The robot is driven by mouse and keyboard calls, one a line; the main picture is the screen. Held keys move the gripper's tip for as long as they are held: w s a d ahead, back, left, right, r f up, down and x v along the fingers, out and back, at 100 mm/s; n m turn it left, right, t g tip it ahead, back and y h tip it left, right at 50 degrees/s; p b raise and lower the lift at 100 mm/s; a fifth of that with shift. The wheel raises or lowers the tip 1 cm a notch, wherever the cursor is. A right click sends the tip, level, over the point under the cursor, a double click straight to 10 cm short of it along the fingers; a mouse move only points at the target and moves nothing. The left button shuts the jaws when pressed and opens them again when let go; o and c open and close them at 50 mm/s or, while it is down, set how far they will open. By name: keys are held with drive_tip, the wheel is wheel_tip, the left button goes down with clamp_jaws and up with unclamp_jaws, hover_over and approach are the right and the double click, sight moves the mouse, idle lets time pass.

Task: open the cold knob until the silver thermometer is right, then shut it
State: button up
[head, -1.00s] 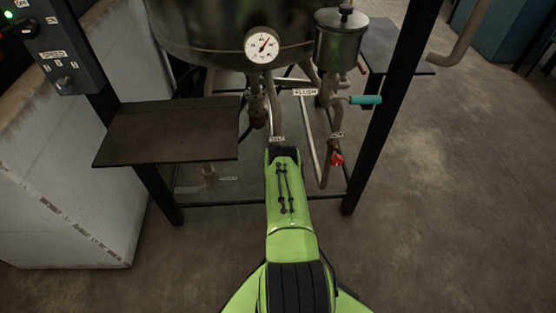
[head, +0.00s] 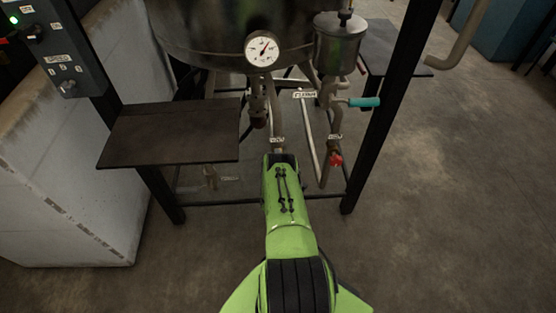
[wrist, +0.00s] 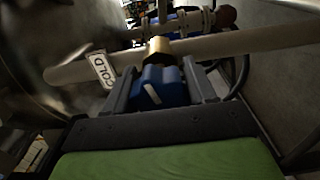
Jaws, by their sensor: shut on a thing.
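The blue cold knob (wrist: 161,88) with a white mark sits on a brass fitting on a pale pipe in the wrist view. A COLD label (wrist: 103,70) hangs on that pipe to its left. My gripper (wrist: 165,90) is shut on the knob, one finger on each side of it. In the head view my green arm hides the knob and my gripper. The silver thermometer (head: 262,49) is a round white dial on the tank; its needle points up and slightly right, and its figures are too small to read.
A teal-handled valve (head: 364,102) and a red knob (head: 336,160) are on pipes to the right. A dark shelf (head: 170,134) juts out at left, beside a switch box (head: 62,52). Black frame legs stand on both sides.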

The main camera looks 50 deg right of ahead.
drive_tip(key=shift+w+a+n, duration=0.1)
drive_tip(key=shift+n, duration=0.2)
idle(0.4)
drive_tip(key=o, duration=1)
drive_tip(key=shift+f, duration=0.1)
